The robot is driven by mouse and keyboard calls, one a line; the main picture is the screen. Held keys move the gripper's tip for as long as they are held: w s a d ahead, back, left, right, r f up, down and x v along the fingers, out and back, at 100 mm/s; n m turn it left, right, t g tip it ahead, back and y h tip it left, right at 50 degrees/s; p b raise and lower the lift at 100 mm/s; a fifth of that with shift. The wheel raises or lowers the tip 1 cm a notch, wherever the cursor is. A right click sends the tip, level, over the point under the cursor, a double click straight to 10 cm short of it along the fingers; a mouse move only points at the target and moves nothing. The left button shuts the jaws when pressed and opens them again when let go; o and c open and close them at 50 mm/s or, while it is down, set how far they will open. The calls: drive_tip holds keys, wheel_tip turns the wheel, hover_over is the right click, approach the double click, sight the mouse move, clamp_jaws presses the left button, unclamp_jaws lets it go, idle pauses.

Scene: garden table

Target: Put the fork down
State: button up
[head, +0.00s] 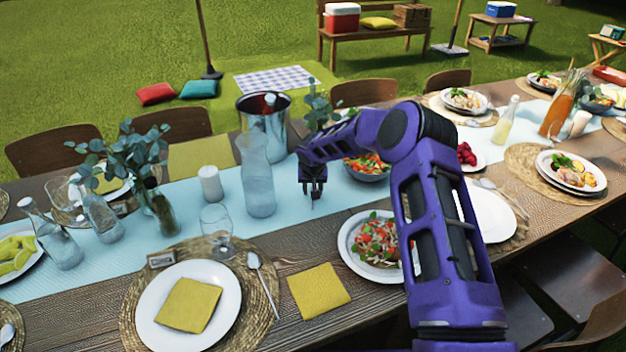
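My gripper (313,194) points down above the pale blue runner, between the tall glass bottle (257,180) and the bowl of salad (368,169). The gripper is small in this view, and I cannot tell whether its fingers are open or shut. A thin pale tip shows below the fingers, too small to identify. I cannot make out a fork for certain anywhere. A spoon (262,283) lies on the woven placemat (131,330), right of the white plate (226,312) with a folded yellow napkin (188,304).
A yellow napkin (319,290) lies on bare wood right of the placemat. A plate of salad (350,259) sits beside my arm. A wine glass (216,222), white candle (211,184) and metal bucket (285,125) stand left of my gripper. Bare wood shows around the yellow napkin.

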drive_tip(key=shift+w+f, duration=0.15)
drive_tip(key=shift+f, duration=0.1)
drive_tip(key=shift+c, duration=0.3)
clamp_jaws()
